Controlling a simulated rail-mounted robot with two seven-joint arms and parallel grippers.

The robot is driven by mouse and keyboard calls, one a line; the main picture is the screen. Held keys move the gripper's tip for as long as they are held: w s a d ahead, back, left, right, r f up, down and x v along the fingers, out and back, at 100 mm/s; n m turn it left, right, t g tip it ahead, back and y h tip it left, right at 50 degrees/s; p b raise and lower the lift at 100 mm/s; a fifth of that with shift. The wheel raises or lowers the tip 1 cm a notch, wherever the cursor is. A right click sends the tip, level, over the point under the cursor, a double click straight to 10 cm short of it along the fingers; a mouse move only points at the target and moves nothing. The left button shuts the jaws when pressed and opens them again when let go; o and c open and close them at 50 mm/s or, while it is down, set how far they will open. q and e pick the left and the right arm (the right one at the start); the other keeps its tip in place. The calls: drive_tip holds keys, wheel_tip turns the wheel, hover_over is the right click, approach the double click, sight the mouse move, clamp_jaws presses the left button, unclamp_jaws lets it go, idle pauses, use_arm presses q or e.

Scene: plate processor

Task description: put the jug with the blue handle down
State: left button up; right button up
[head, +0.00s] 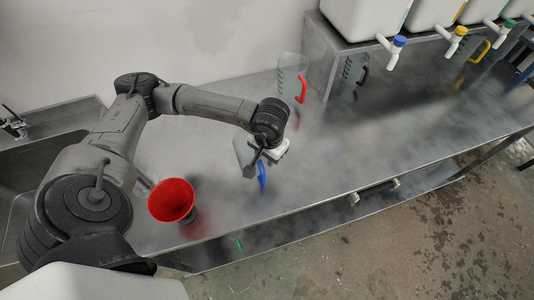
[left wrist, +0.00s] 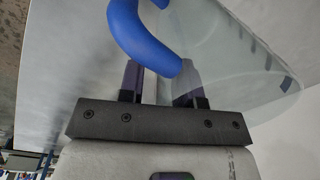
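The clear jug (head: 241,150) with the blue handle (head: 262,174) is at the middle of the metal table, partly hidden by my left arm. My left gripper (head: 256,163) is at the handle. In the left wrist view, the blue handle (left wrist: 142,38) runs down to between the two fingers, which look closed around it. The clear jug wall (left wrist: 235,60) shows beyond them on the right. I cannot tell whether the jug's base touches the table. My right gripper is not in view.
A red funnel-like vessel (head: 172,200) stands left of the jug. A red-handled jug (head: 291,72) stands behind it, beside a metal shelf (head: 330,60) bearing white containers with taps (head: 390,50). The table (head: 350,150) to the right is clear. A sink (head: 25,165) is at the left.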

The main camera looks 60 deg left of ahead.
use_arm(q)
wheel_tip(320, 180, up, 11)
drive_tip(key=shift+w+d+p, duration=0.15)
drive_tip(key=shift+d+p, duration=0.1)
drive_tip(key=shift+p, duration=0.15)
drive_tip(key=shift+r, duration=0.65)
drive_tip(key=shift+c, duration=0.3)
drive_tip(key=shift+d, duration=0.15)
